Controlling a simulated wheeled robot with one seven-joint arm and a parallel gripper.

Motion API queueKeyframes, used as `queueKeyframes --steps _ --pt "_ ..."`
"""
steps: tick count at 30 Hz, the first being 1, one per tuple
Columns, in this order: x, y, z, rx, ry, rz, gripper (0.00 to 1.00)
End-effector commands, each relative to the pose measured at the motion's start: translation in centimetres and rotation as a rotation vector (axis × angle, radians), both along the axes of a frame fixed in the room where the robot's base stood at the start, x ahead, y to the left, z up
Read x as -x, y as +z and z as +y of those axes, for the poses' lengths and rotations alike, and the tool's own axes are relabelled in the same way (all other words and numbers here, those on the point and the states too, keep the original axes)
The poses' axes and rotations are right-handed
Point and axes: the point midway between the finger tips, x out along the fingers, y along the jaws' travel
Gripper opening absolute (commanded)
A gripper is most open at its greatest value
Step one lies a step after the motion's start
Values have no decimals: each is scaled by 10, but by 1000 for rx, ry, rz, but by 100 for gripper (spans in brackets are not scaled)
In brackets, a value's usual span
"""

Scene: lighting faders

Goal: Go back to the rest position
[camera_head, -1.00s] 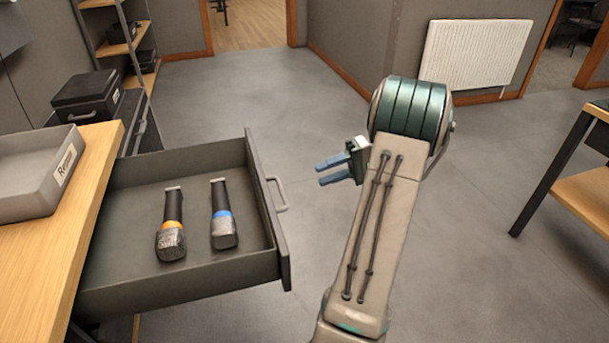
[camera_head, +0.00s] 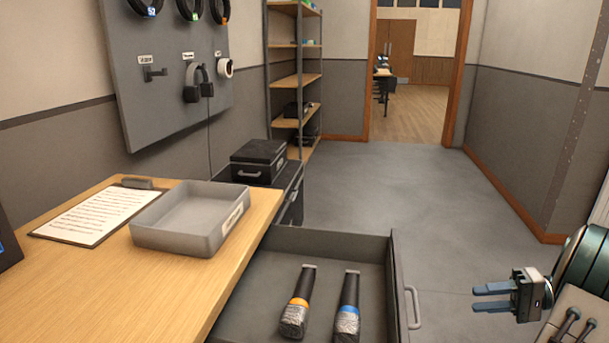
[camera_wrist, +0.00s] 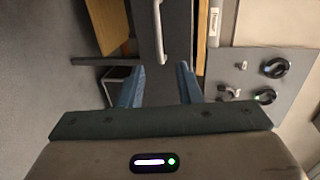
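My gripper (camera_head: 493,297) is at the lower right in the head view, to the right of the open drawer and apart from it. Its two blue fingers stand apart with nothing between them. In the wrist view the fingers (camera_wrist: 160,85) are also spread, with the drawer front and its handle (camera_wrist: 161,35) beyond them. Part of my arm is cut off at the right edge of the head view.
The open drawer (camera_head: 398,300) holds an orange-banded microphone (camera_head: 298,303) and a blue-banded one (camera_head: 347,308). A grey tray (camera_head: 180,240) and a clipboard (camera_head: 95,216) lie on the wooden desk (camera_head: 110,300). Shelves (camera_head: 297,80) stand behind. The floor (camera_head: 420,200) toward the doorway is clear.

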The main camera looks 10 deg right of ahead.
Motion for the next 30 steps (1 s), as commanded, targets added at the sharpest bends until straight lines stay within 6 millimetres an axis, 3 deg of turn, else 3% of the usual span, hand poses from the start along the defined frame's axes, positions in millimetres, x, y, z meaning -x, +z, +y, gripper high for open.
queueKeyframes --steps 7,15,21,30 --pt "-16 76 90 213 133 201 31" --pt "4 145 188 580 229 372 31" --pt "32 192 238 863 242 379 31" --pt "74 258 282 1214 182 202 31"
